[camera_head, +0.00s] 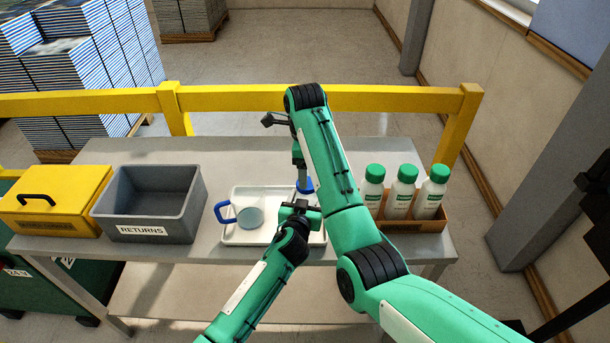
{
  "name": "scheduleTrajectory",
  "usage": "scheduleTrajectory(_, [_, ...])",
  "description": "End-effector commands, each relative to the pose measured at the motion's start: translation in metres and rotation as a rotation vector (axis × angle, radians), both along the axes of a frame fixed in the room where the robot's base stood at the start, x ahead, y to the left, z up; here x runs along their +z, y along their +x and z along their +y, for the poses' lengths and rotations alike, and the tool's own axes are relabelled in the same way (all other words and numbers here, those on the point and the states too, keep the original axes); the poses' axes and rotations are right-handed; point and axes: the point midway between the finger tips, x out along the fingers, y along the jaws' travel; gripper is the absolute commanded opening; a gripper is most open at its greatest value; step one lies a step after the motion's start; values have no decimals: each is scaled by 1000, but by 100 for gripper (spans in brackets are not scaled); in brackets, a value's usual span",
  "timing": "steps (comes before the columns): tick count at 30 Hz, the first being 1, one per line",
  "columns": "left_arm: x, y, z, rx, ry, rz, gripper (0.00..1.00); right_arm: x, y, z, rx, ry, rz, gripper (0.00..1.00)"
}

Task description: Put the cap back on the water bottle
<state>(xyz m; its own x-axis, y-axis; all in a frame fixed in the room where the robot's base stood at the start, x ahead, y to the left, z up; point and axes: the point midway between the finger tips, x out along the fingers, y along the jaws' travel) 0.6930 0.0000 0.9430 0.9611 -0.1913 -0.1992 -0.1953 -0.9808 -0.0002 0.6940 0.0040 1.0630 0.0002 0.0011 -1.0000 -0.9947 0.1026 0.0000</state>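A clear round vessel (251,216) with a blue handle or loop (224,212) at its left lies on the white tray (233,238); I cannot tell if it is the water bottle's body. A small blue piece (305,187), possibly the cap, shows just below my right gripper (304,178), which points down over the tray and is partly hidden by my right forearm. My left gripper (300,208) is directly in front of and below the blue piece, at the tray's right half. Whether either gripper is closed on something is hidden.
Several white bottles with green caps (403,190) stand in a brown box (421,226) at the right. A grey RETURNS bin (155,233) and a yellow lidded box (55,203) stand at the left. A yellow rail (230,98) runs behind the grey table (250,160).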

Motion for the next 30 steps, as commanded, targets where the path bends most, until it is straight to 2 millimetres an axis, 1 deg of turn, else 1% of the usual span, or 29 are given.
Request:
scheduleTrajectory(1, [-1, 0, 1, 1, 0, 1, 0, 5, 0, 1, 0, 2, 0, 70])
scheduleTrajectory(3, [-1, 0, 1, 1, 1, 1, 0, 7, -1, 1, 0, 2, 2, 70])
scheduleTrajectory(8, [-1, 0, 0, 1, 0, 1, 0, 8, -1, 3, 3, 4, 2, 70])
scheduleTrajectory(9, [-1, 0, 0, 1, 0, 1, 0, 8, -1, 3, 3, 5, 1, 67])
scheduleTrajectory(11, [-1, 0, 0, 1, 0, 1, 0, 8, -1, 3, 7, 5, 1, 67])
scheduleTrajectory(14, [0, 0, 0, 0, 0, 1, 0, 9, 0, 3, 46, 5, -3, 67])
scheduleTrajectory(16, [0, 0, 0, 0, 0, 1, 0, 11, 1, 4, 107, 6, -7, 67])
scheduleTrajectory(20, [0, 0, 0, 0, 0, 0, 0, 16, 3, 2, 295, 4, -19, 67])
scheduleTrajectory(30, [0, 0, 0, 0, 0, 0, 0, 30, 8, 3, 933, -4, -42, 67])
